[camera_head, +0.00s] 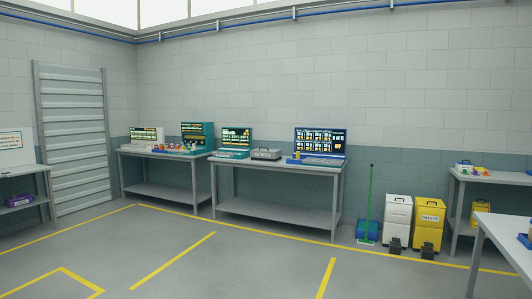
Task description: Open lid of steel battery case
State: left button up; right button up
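A low grey metal case with a handle on its front (266,154), which looks like the steel battery case, sits on the right one of two joined-looking grey workbenches (278,167) by the back wall. Its lid looks shut, though it is small and far off. A teal laptop-like console (236,143) stands to its left and a larger blue console (320,143) to its right. Neither of my grippers is in view.
Another bench (165,154) with consoles stands to the left. A green-handled broom (369,205), a white bin (397,220) and a yellow bin (430,224) stand right of the benches. A white-topped table (507,236) juts in at right. The floor (250,260) ahead is clear.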

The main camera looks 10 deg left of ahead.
aim_at(261, 152)
jog(key=i+u, duration=0.25)
jog(key=j+u, duration=0.1)
jog(key=u, duration=0.15)
jog(key=i, duration=6.15)
jog(key=i+j+z, duration=0.1)
jog(key=i, duration=0.5)
jog(key=i+j+z, duration=0.1)
jog(key=i, duration=0.5)
jog(key=i+j, duration=0.1)
jog(key=i, duration=0.5)
jog(key=i+j+z, duration=0.1)
jog(key=i, duration=0.45)
